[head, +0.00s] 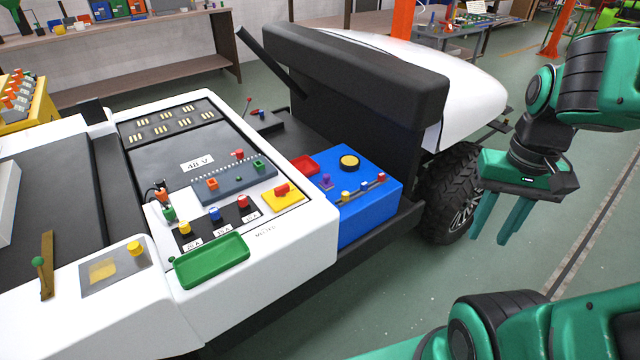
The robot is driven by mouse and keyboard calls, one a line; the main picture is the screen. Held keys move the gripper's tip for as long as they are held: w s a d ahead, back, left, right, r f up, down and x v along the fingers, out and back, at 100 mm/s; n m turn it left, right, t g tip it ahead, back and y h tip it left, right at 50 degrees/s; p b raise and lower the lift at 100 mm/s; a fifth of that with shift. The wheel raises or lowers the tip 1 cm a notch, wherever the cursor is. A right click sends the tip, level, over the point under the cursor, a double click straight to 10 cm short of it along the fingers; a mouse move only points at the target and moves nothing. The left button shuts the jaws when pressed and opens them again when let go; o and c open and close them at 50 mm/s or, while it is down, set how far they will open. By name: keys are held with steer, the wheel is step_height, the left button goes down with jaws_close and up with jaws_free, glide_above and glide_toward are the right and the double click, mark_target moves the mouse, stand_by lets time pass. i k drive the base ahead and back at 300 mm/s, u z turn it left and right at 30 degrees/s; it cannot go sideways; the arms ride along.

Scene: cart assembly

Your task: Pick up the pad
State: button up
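No single item is clearly marked as the pad. I cannot tell which, if either, is the pad. My gripper (487,240) hangs in the air to the right of the cart, near its black wheel. Its two teal fingers point down, apart, with nothing between them.
The white cart (290,245) fills the left and middle, with a green tray (211,261), a grey strip with pegs (235,178) and several coloured knobs. A black seat back (345,75) rises behind the blue box. The floor (390,285) in front is clear.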

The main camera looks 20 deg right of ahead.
mark_target(326, 184)
steer(key=i, duration=0.95)
steer(key=z, duration=0.05)
